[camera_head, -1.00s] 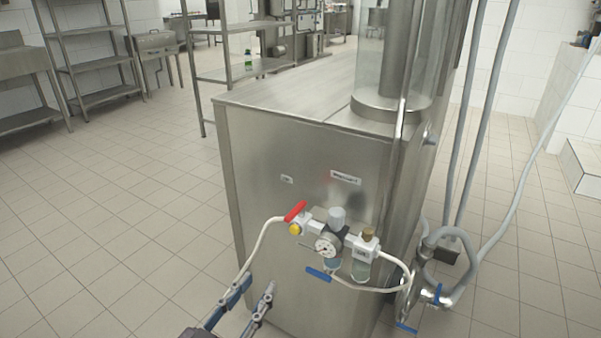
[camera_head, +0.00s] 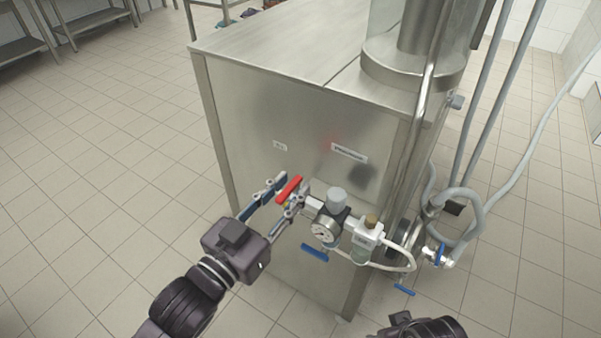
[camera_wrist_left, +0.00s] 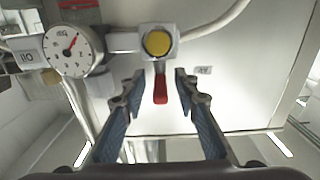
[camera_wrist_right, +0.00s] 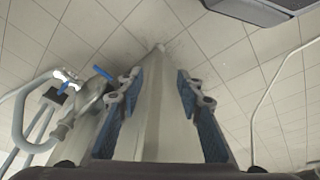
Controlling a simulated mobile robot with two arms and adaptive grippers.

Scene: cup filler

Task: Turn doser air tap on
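The doser air tap has a red lever (camera_head: 289,188) on the air unit at the front of the steel doser. In the left wrist view the red lever (camera_wrist_left: 161,88) hangs below a round yellow cap (camera_wrist_left: 157,43) on the valve body. My left gripper (camera_head: 280,192) is open, with its fingers on either side of the lever. In the left wrist view my left gripper (camera_wrist_left: 154,78) shows gaps between both fingers and the lever. My right gripper (camera_wrist_right: 156,82) is open and empty, pointing toward the floor and a steel edge. Its fingers are outside the head view.
Grey hoses (camera_head: 478,222) run at the right of the doser. The tiled floor at left is clear.

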